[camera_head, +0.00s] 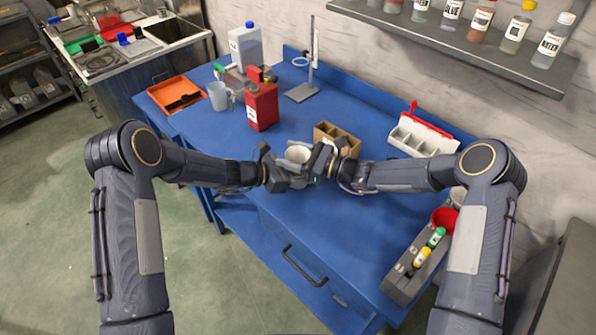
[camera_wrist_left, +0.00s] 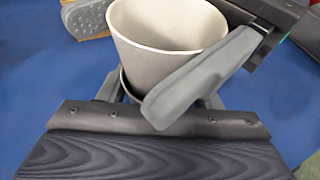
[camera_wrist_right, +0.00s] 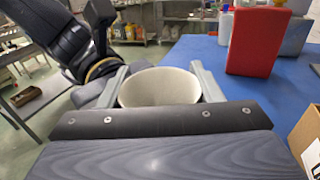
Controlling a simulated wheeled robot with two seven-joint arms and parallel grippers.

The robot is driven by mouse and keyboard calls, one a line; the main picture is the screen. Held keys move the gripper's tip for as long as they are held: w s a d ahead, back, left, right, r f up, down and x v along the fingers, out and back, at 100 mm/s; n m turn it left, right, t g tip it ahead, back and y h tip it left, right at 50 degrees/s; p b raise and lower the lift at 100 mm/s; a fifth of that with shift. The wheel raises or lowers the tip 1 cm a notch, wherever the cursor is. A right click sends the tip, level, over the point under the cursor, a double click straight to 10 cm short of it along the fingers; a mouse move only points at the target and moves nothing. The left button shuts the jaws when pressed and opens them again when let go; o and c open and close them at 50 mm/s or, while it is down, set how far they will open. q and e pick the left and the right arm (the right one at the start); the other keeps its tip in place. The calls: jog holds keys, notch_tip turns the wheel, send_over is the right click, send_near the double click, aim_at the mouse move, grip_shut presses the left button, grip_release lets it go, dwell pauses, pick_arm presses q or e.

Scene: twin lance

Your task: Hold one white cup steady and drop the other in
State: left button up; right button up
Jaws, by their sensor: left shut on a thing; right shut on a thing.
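Two white cups are stacked close together between my grippers. The upper white cup (camera_head: 298,153) is held by my right gripper (camera_head: 320,160), and it shows between that gripper's fingers in the right wrist view (camera_wrist_right: 160,88). In the left wrist view the upper cup (camera_wrist_left: 165,30) fills the top middle, with a grey right-gripper finger across its side. A sliver of the lower cup's rim (camera_wrist_left: 126,88) shows beneath it. My left gripper (camera_head: 283,172) is shut on this lower cup, mostly hidden. The upper cup is over or partly inside the lower one; how deep I cannot tell.
A cardboard divider box (camera_head: 337,141) stands just behind the right gripper. A red container (camera_head: 262,107), a clear beaker (camera_head: 217,96) and an orange tray (camera_head: 176,94) stand at the back left. A grey rack (camera_head: 408,270) is at the front right. The blue table front is clear.

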jog(key=o, duration=1)
jog(key=v, duration=1.2)
pick_arm(q)
jog(key=o, duration=1)
pick_arm(e)
jog(key=shift+w, duration=0.1)
